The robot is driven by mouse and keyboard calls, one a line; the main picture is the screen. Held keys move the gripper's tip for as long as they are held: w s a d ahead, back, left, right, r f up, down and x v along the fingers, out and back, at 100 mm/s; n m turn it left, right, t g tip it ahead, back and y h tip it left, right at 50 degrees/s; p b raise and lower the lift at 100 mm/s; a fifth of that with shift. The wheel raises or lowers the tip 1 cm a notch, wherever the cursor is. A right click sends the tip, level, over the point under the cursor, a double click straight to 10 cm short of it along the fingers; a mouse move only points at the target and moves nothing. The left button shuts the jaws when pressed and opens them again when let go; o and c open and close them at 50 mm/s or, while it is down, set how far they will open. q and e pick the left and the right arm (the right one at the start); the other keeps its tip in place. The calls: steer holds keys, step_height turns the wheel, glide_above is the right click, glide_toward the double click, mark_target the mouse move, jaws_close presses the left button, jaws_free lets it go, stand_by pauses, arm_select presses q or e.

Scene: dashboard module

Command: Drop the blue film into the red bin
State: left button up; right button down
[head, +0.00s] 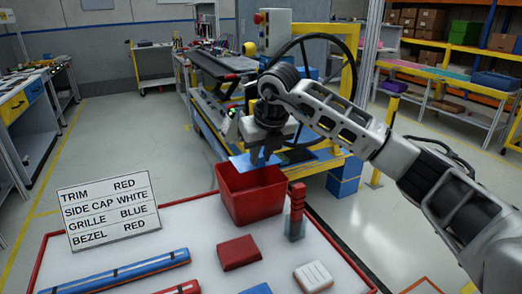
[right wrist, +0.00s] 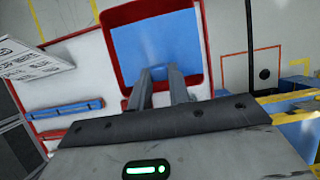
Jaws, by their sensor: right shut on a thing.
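My right gripper (head: 263,158) is above the back of the red bin (head: 250,207), pointing down, and is shut on the blue film (head: 239,162). The film is a thin flat blue sheet that shows at the bin's top, partly hidden behind the fingers. In the right wrist view the film (right wrist: 155,42) lies beyond the fingertips (right wrist: 161,70) and fills most of the bin's opening, with the red rim (right wrist: 128,35) around it. I cannot tell whether the film touches the rim. My left gripper is not in view.
The bin stands on a white table with a red edge (head: 190,199). A sign (head: 108,210), blue strip (head: 125,270), red block (head: 239,252), white block (head: 313,276) and red upright part (head: 297,205) in a clear holder are around it. A wheeled machine (head: 220,105) stands behind.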

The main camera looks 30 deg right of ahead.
mark_target(261, 165)
step_height(261, 165, down, 3)
steer(key=shift+f+b, duration=0.2)
steer(key=shift+b, duration=0.7)
steer(key=c, duration=1.2)
jaws_free()
steer(key=shift+c, duration=0.2)
steer(key=shift+r, duration=0.15)
steer(key=b+v, duration=0.1)
steer(key=v, duration=1.4)
steer(key=shift+r, duration=0.4)
steer(key=shift+s+d, duration=0.1)
